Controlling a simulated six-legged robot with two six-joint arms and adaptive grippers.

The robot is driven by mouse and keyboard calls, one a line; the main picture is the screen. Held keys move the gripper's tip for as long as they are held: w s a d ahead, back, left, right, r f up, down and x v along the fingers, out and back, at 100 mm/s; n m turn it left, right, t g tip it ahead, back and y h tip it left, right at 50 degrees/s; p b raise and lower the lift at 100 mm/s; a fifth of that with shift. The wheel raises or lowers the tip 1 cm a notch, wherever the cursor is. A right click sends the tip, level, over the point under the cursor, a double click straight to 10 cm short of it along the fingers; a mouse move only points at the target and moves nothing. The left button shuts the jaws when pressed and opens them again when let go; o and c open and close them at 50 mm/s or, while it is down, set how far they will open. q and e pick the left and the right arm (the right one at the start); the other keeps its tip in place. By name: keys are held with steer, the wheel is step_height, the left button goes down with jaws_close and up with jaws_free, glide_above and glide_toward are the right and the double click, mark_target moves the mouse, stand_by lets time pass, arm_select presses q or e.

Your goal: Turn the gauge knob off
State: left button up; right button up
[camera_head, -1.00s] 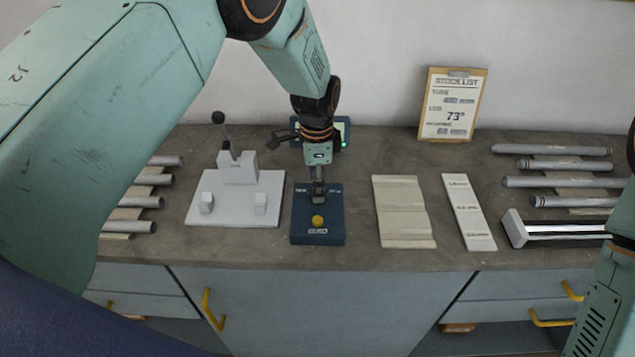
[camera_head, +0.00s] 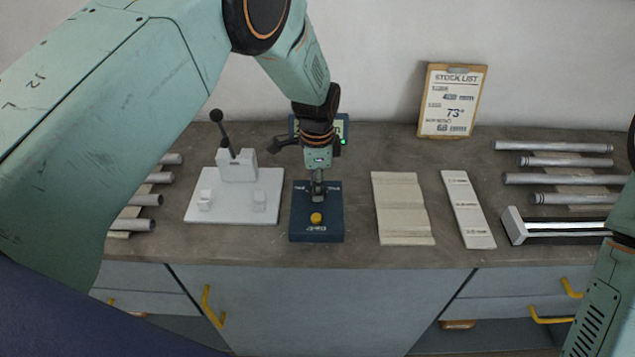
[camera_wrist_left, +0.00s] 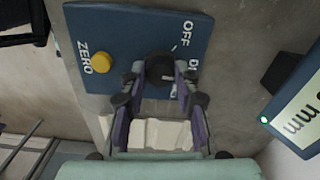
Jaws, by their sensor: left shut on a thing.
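The gauge's blue control box (camera_head: 330,228) lies on the worktop in the head view, with a yellow button (camera_head: 316,218) near its front. In the left wrist view the box (camera_wrist_left: 130,25) carries the words OFF and ZERO, and the yellow button shows too (camera_wrist_left: 102,62). The dark round gauge knob (camera_wrist_left: 160,67) is between the fingers of my left gripper (camera_wrist_left: 161,85), which is shut on it. In the head view my left gripper (camera_head: 318,192) points down at the box's back half and hides the knob. Part of the lettering beside the knob is covered by a finger.
A display (camera_wrist_left: 300,110) with a green light stands behind the box. A white jig with a lever (camera_head: 235,195) is on the left. A grooved beige block (camera_head: 402,210), a white labelled strip (camera_head: 467,210) and several metal bars (camera_head: 560,181) are on the right. A stock list board (camera_head: 452,102) leans on the wall.

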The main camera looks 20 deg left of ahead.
arm_select(q)
steer(key=shift+w, duration=0.1)
jaws_close()
steer(key=shift+w+r+n, duration=0.1)
steer(key=shift+r+n, duration=0.05)
steer(key=shift+n, duration=0.35)
steer(key=n, duration=0.4)
steer(key=shift+n+b, duration=0.3)
steer(key=shift+n, duration=0.1)
steer(key=n, duration=0.6)
steer(key=shift+w+r+b, duration=0.1)
steer(key=shift+b, duration=0.2)
steer(key=o, duration=0.6)
jaws_free()
steer(key=o, duration=0.3)
steer(key=shift+s, duration=0.2)
steer(key=shift+o, duration=0.2)
